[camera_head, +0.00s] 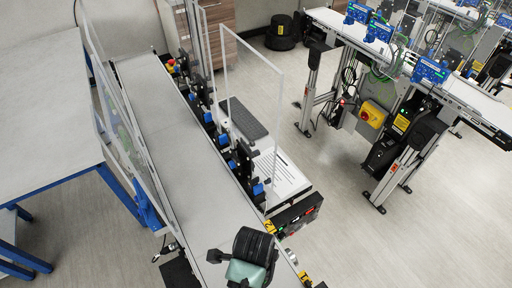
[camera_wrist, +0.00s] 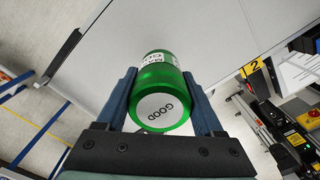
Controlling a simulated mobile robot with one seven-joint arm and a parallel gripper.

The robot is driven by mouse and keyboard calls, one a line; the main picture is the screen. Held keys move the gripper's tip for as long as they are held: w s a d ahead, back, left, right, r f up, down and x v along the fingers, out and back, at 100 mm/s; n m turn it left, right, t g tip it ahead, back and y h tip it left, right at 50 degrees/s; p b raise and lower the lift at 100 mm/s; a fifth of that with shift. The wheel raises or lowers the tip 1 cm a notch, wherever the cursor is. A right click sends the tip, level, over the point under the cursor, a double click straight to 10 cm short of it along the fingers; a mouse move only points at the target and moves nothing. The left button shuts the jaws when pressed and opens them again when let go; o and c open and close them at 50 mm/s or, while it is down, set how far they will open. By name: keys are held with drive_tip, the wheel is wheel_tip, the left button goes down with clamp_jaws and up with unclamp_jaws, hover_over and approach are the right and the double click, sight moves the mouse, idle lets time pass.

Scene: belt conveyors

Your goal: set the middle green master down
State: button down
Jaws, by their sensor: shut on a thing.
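The green master (camera_wrist: 163,92) is a green cylinder with a white end face marked GOOD and a white label on its side. It sits between the two blue-grey fingers of my gripper (camera_wrist: 160,76) in the wrist view. My gripper is shut on it. Behind it in that view is the grey belt surface (camera_wrist: 215,30). I cannot tell whether the master touches the belt. In the head view my arm end is at the bottom, over the near end of the belt conveyor (camera_head: 165,110), and the master cannot be made out there.
Clear guard panels (camera_head: 250,100) stand along the conveyor. Black and blue fixtures (camera_head: 222,138) line its right side. A yellow tag marked 2 (camera_wrist: 251,67) is at the belt edge. A grey table (camera_head: 45,110) is to the left. Another conveyor (camera_head: 400,70) stands at right, across open floor.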

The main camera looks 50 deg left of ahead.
drive_tip(key=shift+f+p, duration=0.45)
drive_tip(key=shift+f, duration=1.65)
drive_tip(key=shift+w, duration=0.1)
drive_tip(key=shift+f, duration=0.15)
unclamp_jaws()
wheel_tip(320, 180, up, 12)
drive_tip(key=shift+r+b, duration=0.2)
drive_tip(key=shift+b, duration=0.45)
